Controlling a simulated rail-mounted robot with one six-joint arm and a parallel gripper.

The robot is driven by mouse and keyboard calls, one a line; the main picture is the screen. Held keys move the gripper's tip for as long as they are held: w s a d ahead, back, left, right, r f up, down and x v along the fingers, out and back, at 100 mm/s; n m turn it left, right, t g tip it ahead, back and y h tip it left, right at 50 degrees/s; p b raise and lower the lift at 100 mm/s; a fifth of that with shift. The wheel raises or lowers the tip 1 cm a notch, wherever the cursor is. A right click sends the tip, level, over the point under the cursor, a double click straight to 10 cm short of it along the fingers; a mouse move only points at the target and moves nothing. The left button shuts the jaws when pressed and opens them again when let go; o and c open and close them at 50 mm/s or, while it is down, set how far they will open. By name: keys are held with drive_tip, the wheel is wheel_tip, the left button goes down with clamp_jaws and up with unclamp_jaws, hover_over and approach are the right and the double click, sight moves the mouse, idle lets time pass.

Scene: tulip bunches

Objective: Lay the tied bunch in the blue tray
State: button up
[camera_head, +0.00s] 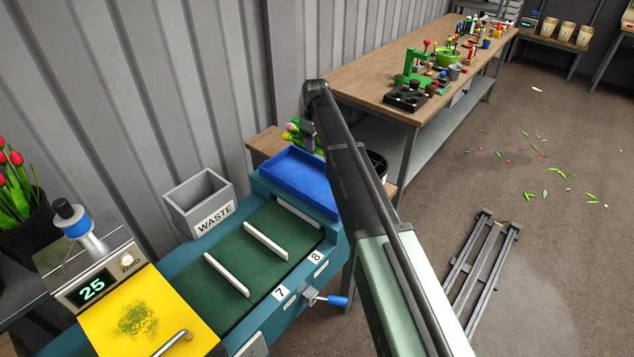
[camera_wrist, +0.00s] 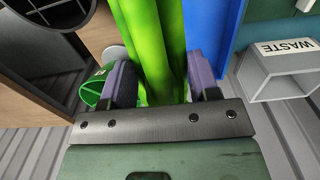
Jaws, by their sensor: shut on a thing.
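The bunch of green stems fills the middle of the wrist view (camera_wrist: 153,35), and my gripper (camera_wrist: 163,78) is shut on it with one grey-purple finger on each side. The tie is not visible. The blue tray (camera_head: 298,182) stands at the far end of the green conveyor, nearer than the bunch, and looks empty. In the wrist view, the blue tray (camera_wrist: 205,28) is right of the stems.
A grey WASTE bin (camera_head: 198,200) stands left of the tray, against the corrugated wall. The green conveyor (camera_head: 245,250) has white dividers. A wooden stand (camera_head: 265,143) is behind the tray. A round dark container (camera_head: 375,163) is partly behind my arm. A green ring (camera_wrist: 92,90) shows beside the left finger.

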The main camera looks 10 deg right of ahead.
sight(316, 175)
wheel_tip(316, 175, down, 12)
drive_tip(key=b, duration=0.9)
drive_tip(key=shift+f, duration=0.15)
drive_tip(key=shift+r, duration=0.35)
drive_tip(key=shift+f, duration=0.3)
drive_tip(key=o, duration=0.7)
drive_tip(key=shift+r, duration=0.1)
drive_tip(key=shift+c, duration=0.2)
wheel_tip(316, 175, up, 13)
drive_tip(key=p, duration=1.2)
drive_tip(key=shift+f, duration=0.2)
